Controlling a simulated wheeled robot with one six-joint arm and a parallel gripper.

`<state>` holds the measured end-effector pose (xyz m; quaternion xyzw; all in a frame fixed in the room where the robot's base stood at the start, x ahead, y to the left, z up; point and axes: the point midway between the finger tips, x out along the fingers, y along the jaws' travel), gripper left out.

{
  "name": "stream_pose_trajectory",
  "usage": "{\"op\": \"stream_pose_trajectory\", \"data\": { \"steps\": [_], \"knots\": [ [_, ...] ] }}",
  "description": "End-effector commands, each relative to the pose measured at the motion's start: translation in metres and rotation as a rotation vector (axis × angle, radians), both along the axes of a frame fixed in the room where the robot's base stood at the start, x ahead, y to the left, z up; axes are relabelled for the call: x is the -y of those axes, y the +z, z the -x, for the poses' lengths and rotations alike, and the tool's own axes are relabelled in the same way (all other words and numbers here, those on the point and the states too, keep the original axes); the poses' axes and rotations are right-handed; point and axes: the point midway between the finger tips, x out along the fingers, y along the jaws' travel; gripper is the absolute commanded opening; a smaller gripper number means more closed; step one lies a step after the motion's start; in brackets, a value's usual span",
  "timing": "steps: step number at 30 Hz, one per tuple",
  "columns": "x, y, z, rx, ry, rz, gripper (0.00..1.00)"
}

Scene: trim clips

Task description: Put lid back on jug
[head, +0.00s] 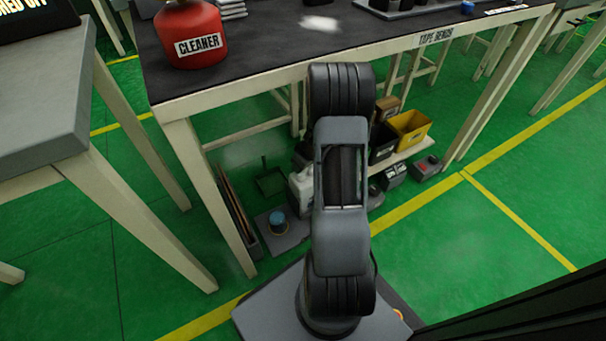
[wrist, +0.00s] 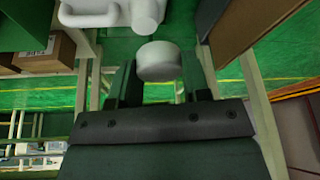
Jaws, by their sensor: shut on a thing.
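A white jug (head: 302,187) stands under the bench in the head view, partly hidden behind my arm. In the wrist view a white jug-like shape with a rounded handle or neck (wrist: 147,14) is at the top edge, cut off by the frame. My gripper (wrist: 158,76) is shut on a small round white lid (wrist: 158,58), which sits between the fingertips just below that white shape. A gap seems to show between them, but I cannot tell the depth. In the head view my arm hides the gripper and the lid.
The dark bench top (head: 270,52) carries a red cleaner container (head: 190,34). Under it are a yellow bin (head: 411,129), a blue-topped item (head: 277,219) and bench legs. A cardboard box (wrist: 48,52) is at left in the wrist view; a brown panel (wrist: 245,30) is at right.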

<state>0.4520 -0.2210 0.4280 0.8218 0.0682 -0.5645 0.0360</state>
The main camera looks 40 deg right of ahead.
Motion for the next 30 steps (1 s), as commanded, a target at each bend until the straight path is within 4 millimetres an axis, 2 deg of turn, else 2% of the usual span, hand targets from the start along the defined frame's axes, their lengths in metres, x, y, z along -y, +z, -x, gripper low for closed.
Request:
{"op": "stream_pose_trajectory", "data": {
  "steps": [3,10,20,30],
  "knots": [
    [0.01,-0.002,-0.015,-0.006,0.079,0.0,0.18],
    [0.018,0.011,-0.03,-0.016,0.179,0.0,0.18],
    [0.015,0.005,-0.028,-0.033,0.216,-0.003,0.18],
    [0.015,-0.02,-0.028,-0.032,0.214,-0.004,0.18]
  ]
}}
